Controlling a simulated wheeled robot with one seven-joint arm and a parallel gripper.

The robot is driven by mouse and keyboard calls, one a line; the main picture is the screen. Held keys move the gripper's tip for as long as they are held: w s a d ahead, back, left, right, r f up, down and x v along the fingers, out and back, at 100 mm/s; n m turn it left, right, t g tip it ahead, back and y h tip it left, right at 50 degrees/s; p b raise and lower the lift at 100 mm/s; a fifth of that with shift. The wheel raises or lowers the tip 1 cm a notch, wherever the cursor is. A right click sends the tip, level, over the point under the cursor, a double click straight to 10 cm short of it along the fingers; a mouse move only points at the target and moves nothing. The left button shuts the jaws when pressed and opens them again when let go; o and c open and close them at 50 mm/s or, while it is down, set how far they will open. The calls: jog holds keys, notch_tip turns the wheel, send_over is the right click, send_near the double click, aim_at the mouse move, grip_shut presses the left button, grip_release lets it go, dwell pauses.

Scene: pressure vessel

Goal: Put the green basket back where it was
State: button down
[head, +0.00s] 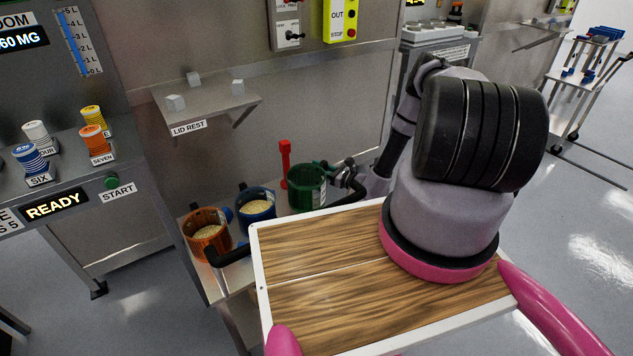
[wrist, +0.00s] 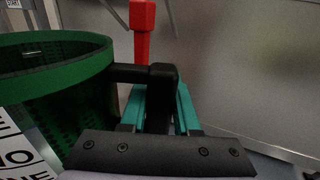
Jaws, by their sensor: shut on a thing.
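The green basket (head: 306,190) is at the right end of a row of baskets on the low steel shelf, by the back wall. In the wrist view the green basket (wrist: 52,95) fills the left side, with its black handle (wrist: 130,73) reaching right. My gripper (head: 340,172) is at the basket's right side. In the wrist view my gripper's teal fingers (wrist: 161,105) are shut on the black handle. The basket looks upright. I cannot tell whether its bottom touches the shelf. My arm hides part of the shelf on its right.
A blue basket (head: 257,212) and an orange basket (head: 207,240), both holding pale grains, stand left of the green one. A red post (head: 285,165) rises behind; it also shows in the wrist view (wrist: 142,35). The lid rest ledge (head: 215,104) juts out above.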

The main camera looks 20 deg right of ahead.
aim_at(316, 177)
jog(key=shift+f, duration=2.2)
jog(key=c, duration=0.6)
grip_release()
jog(key=shift+f, duration=0.15)
jog(key=shift+c, duration=0.2)
